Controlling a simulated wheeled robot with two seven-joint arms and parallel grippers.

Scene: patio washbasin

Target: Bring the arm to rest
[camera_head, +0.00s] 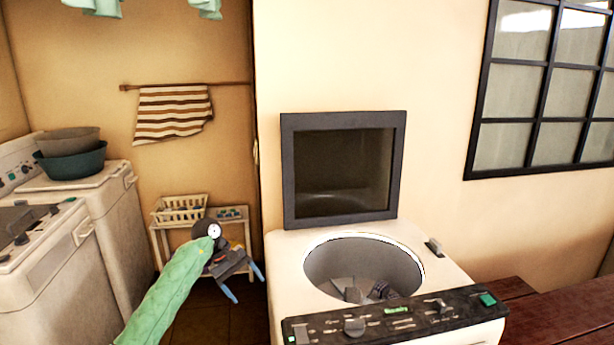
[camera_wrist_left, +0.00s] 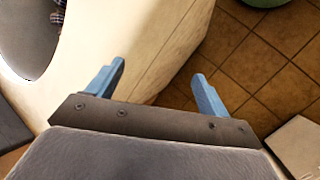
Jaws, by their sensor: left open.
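My left gripper (camera_head: 246,283) is open and empty in the head view. It hangs in the air to the left of the white top-loading washing machine (camera_head: 290,256). In the left wrist view its two blue fingers (camera_wrist_left: 160,88) are spread apart with nothing between them. Below them are the side of the washer (camera_wrist_left: 178,55) and the tiled floor. My left arm (camera_head: 170,295), in a green sleeve, comes up from the bottom left. My right gripper is in neither view.
The washer's dark lid (camera_head: 343,170) stands open, and grey items (camera_head: 365,290) lie in its drum. A white basket (camera_head: 180,209) sits on a small shelf (camera_head: 240,215) behind my gripper. Other appliances (camera_head: 60,270) stand at left. A wooden bench (camera_head: 560,320) is at right.

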